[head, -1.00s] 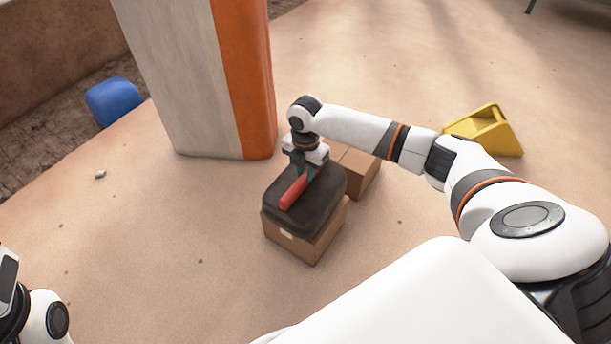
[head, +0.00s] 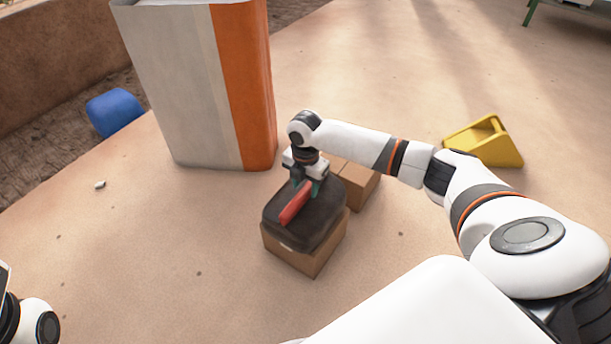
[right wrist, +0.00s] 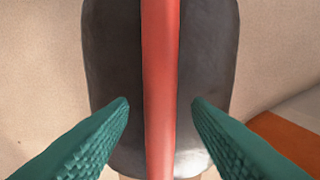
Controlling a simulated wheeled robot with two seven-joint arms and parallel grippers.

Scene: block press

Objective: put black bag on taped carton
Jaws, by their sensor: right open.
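The black bag (head: 322,217) with a red handle (head: 296,203) rests on top of a brown carton (head: 305,259), which has a small pale patch near its top edge. My right gripper (head: 308,184) is over the bag at the handle's far end. In the right wrist view the bag (right wrist: 210,80) and red handle (right wrist: 160,80) lie below, and the green fingers of my right gripper (right wrist: 160,115) stand apart on either side of the handle, with gaps to it. Of my left arm only a part shows at the lower left; its gripper is not clearly visible.
Another brown carton (head: 358,185) stands just behind the bag's carton. A large white and orange block (head: 200,90) stands behind to the left. A blue object (head: 113,111) lies at far left, a yellow wedge (head: 484,142) at right. The floor at left is mostly clear.

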